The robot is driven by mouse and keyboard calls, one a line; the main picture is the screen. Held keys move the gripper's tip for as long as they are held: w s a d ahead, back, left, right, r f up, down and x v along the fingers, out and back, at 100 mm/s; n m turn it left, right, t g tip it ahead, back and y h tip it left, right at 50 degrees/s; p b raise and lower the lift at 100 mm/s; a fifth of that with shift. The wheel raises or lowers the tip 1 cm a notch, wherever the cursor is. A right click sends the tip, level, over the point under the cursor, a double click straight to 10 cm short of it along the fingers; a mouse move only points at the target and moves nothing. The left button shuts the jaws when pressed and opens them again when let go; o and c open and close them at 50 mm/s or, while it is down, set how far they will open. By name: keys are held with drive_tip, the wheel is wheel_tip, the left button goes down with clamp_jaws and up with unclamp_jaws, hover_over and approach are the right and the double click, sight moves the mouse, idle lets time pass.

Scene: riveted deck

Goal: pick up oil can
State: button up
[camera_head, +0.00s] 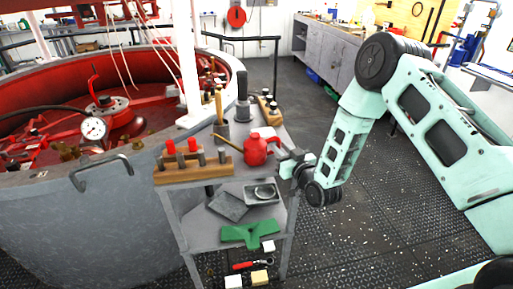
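The oil can (256,151) is red with a long thin tan spout pointing to the upper left. It stands upright on the top of a small grey metal cart (232,183), near its right edge. My gripper (286,163) comes in from the right at the cart's right edge, close beside the can's handle side. The gripper is small in view and its fingertips are partly lost against the can, so I cannot tell whether they touch it or how far they are open.
A wooden block (190,171) with red-topped pieces stands left of the can. Tall dark cylinders and another wooden rack (268,109) stand behind it. A large round tank adjoins left. Floor is clear right.

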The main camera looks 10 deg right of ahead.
drive_tip(key=shift+p+x, duration=0.5)
drive_tip(key=shift+x, duration=1.7)
drive_tip(key=shift+c, duration=0.4)
clamp_jaws()
drive_tip(key=shift+r, duration=0.6)
drive_tip(key=b+v, duration=0.4)
drive_tip(key=v, duration=1.4)
drive_tip(key=shift+r, duration=0.2)
